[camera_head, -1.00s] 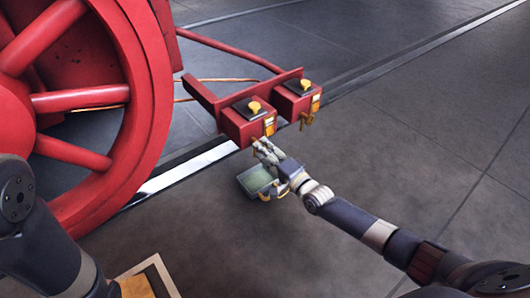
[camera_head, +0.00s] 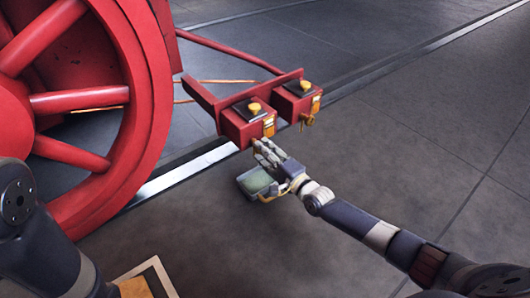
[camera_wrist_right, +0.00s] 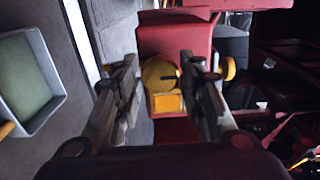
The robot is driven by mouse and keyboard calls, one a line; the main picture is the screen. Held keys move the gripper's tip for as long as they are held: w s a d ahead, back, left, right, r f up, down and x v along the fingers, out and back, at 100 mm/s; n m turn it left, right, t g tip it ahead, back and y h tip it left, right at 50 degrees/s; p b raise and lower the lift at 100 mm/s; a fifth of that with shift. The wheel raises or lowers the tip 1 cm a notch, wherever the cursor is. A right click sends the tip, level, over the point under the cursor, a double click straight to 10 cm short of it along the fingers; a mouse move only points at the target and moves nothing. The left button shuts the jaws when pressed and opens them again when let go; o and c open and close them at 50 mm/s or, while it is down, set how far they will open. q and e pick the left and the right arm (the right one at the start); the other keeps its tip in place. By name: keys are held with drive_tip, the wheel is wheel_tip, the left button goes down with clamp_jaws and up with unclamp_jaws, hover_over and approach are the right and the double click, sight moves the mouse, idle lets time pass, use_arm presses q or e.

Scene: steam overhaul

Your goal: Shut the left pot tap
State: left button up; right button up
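The left pot is a red box (camera_head: 240,128) on a red bracket, with a yellow knob on its dark lid. Its tap (camera_head: 269,128) is a yellow fitting on the front face, partly hidden by my fingers in the head view. My right gripper (camera_head: 265,149) is just in front of it. In the right wrist view, the round yellow tap (camera_wrist_right: 158,74) with a dark slot lies between the spread fingers of my right gripper (camera_wrist_right: 160,90). A gap shows on both sides of it. My left arm comes in at lower left; its gripper is outside the picture.
A similar right pot (camera_head: 299,100) with its own yellow tap (camera_head: 307,119) stands close beside it. A grey-green tray (camera_head: 246,186) lies below the left pot, near my right wrist. A big red wheel (camera_head: 148,110) fills the left. The floor at right is clear.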

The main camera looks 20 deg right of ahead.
drive_tip(key=shift+o, duration=0.9)
drive_tip(key=shift+s, duration=0.1)
drive_tip(key=v, duration=1.1)
drive_tip(key=shift+s, duration=0.4)
drive_tip(key=shift+d, duration=0.1)
